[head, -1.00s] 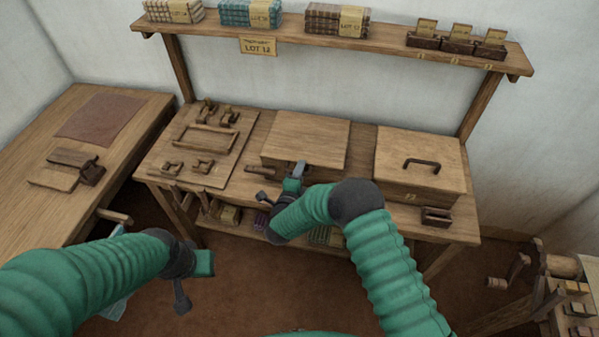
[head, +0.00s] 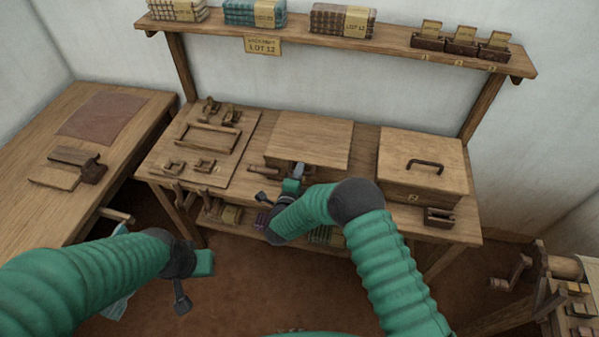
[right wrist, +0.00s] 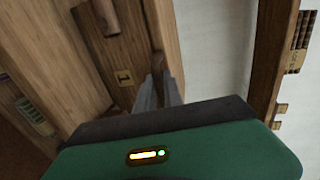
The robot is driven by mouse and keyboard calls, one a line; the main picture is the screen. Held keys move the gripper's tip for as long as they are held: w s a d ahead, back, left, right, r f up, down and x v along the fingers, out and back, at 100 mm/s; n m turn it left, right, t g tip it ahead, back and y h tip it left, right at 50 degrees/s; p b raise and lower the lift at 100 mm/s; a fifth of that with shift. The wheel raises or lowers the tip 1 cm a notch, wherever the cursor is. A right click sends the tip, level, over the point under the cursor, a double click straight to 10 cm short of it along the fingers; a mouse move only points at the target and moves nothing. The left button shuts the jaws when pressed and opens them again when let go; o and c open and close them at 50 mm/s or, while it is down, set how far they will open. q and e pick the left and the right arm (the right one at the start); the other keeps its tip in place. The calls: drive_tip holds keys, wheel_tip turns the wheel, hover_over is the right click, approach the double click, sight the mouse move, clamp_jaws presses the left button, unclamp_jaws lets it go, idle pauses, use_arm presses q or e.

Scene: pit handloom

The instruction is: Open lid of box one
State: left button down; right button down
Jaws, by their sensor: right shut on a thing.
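Box one (right wrist: 112,62) is the left wooden box on the bench; its number 1 plate (right wrist: 124,77) shows in the right wrist view. Its plain wooden lid (head: 310,138) looks down on the box in the head view. My right gripper (head: 299,170) is at the lid's front edge. In the right wrist view its grey fingers (right wrist: 158,90) are shut on a narrow brown piece (right wrist: 158,61), which looks like the lid's handle; the fingers partly hide it. My left gripper (head: 181,299) hangs over the floor, away from the bench; its jaws are unclear.
Box two (head: 423,165), with a dark handle, stands to the right. A tool board (head: 240,163) lies to the left. A shelf (head: 390,38) with bundles and small boxes runs above the bench. A side table (head: 130,130) is at the left.

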drive_tip(key=shift+s+d+f, duration=0.1)
drive_tip(key=shift+s+f, duration=0.05)
drive_tip(key=shift+f, duration=0.05)
idle(0.4)
drive_tip(key=shift+r+g+p, duration=0.3)
drive_tip(key=shift+r+p, duration=0.1)
drive_tip(key=shift+p, duration=0.15)
drive_tip(key=shift+w+r+p, duration=0.2)
drive_tip(key=shift+r+p, duration=0.55)
drive_tip(key=shift+r, duration=0.2)
drive_tip(key=w+d+r+g+p, duration=0.1)
drive_tip(key=w+r+p, duration=0.1)
drive_tip(key=r+p, duration=0.3)
drive_tip(key=w+d+r+g+y+p, duration=0.1)
drive_tip(key=w+r+g+p, duration=0.1)
drive_tip(key=r+p, duration=0.3)
drive_tip(key=shift+w+r+p, duration=0.35)
drive_tip(key=shift+w+r, duration=0.2)
drive_tip(key=shift+r, duration=1.25)
